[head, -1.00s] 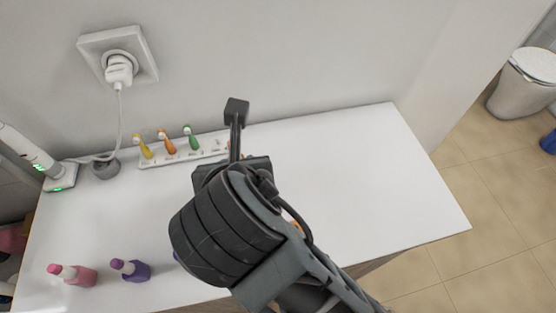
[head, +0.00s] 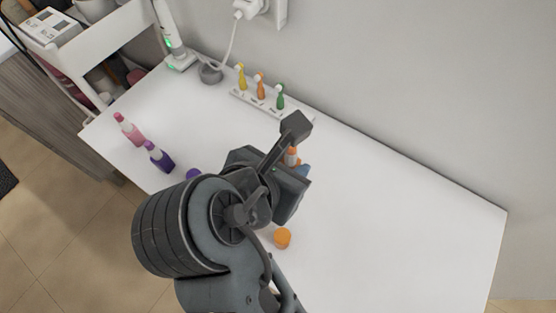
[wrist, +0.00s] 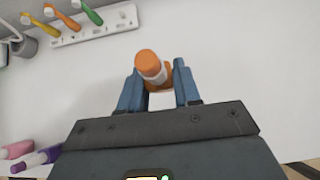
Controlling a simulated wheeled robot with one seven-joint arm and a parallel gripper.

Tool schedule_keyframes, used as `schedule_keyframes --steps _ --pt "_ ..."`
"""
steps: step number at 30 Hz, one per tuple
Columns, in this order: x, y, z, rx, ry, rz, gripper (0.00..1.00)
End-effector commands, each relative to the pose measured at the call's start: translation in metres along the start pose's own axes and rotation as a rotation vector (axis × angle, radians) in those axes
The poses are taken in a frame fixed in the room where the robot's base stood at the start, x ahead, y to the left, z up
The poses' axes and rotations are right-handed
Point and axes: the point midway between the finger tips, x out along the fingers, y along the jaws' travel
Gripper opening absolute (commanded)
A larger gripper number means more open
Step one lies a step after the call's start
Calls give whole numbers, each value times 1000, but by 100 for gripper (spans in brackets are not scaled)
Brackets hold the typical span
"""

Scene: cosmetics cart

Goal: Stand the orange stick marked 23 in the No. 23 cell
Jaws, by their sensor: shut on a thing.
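My gripper (wrist: 157,88) is shut on an orange stick (wrist: 150,66), with its blue fingers on either side. The stick has an orange top, a white band and an orange lower part; no number can be read on it. It also shows partly behind my gripper in the head view (head: 292,153). The white rack (wrist: 75,40) stands beyond the stick, up and left in the wrist view. It also shows by the wall in the head view (head: 240,96). Several cells run along it, with labels too small to read. The stick is apart from the rack.
A yellow stick (head: 241,77), an orange stick (head: 260,87) and a green stick (head: 280,96) stand in the rack. Pink (head: 130,130) and purple (head: 158,156) bottles stand on the left. An orange round thing (head: 282,238) is near my arm. The right of the white top is clear.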

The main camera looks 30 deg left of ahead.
Motion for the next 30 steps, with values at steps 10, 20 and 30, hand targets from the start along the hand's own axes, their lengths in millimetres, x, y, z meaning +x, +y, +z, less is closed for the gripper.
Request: schedule_keyframes --steps 10,20,30 --pt "31 36 -4 0 -1 0 3" --pt "56 36 -30 -3 0 0 3" --pt "60 36 -32 0 0 0 3"
